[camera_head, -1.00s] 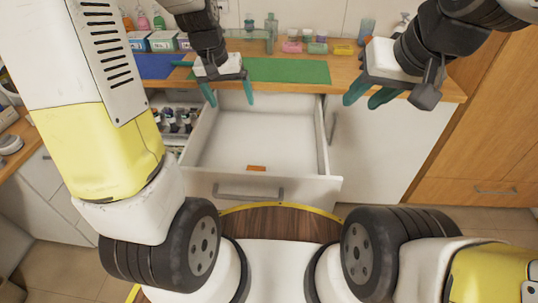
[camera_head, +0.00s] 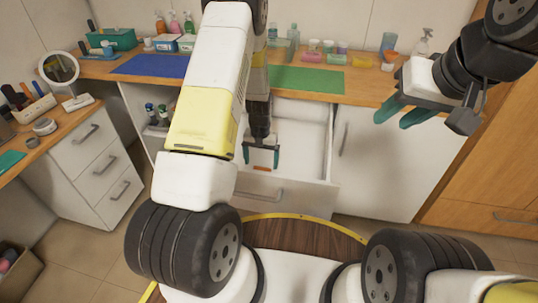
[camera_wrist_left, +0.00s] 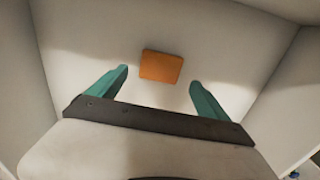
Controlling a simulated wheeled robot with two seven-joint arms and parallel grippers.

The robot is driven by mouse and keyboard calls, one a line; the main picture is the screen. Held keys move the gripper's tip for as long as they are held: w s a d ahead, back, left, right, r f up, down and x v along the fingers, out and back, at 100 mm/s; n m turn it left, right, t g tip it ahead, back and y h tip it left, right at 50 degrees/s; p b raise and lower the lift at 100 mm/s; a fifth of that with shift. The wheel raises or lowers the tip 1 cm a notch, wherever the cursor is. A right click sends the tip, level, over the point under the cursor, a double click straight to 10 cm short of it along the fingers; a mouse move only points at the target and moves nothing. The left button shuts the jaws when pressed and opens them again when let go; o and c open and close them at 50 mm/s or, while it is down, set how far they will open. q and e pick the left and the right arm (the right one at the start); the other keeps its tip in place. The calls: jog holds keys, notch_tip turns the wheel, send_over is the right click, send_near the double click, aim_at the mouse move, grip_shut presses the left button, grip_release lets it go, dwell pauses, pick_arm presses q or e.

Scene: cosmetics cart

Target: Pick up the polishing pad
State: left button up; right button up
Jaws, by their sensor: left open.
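The polishing pad is a small orange block (camera_wrist_left: 161,66) lying on the white floor of the open drawer. It also shows in the head view (camera_head: 263,168), near the drawer's front wall. My left gripper (camera_head: 262,158) is lowered into the drawer, just above the pad. In the left wrist view its two teal fingers (camera_wrist_left: 155,88) are open and apart, with the pad beyond and between their tips and nothing held. My right gripper (camera_head: 403,118) is at the right, above the counter's front edge, with its teal fingers apart and nothing between them.
The white drawer (camera_head: 312,165) is pulled out, with walls around the left gripper. The counter above carries a blue mat (camera_head: 150,66), a green mat (camera_head: 308,79) and several bottles. A side desk (camera_head: 62,120) with a round mirror (camera_head: 59,67) stands at the left.

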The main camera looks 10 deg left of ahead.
aim_at(261, 168)
pick_arm(q)
notch_tip(261, 168, down, 4)
jog(key=shift+s+f, duration=0.1)
jog(key=c, duration=1.5)
notch_tip(261, 168, up, 10)
jog(key=shift+r, duration=0.1)
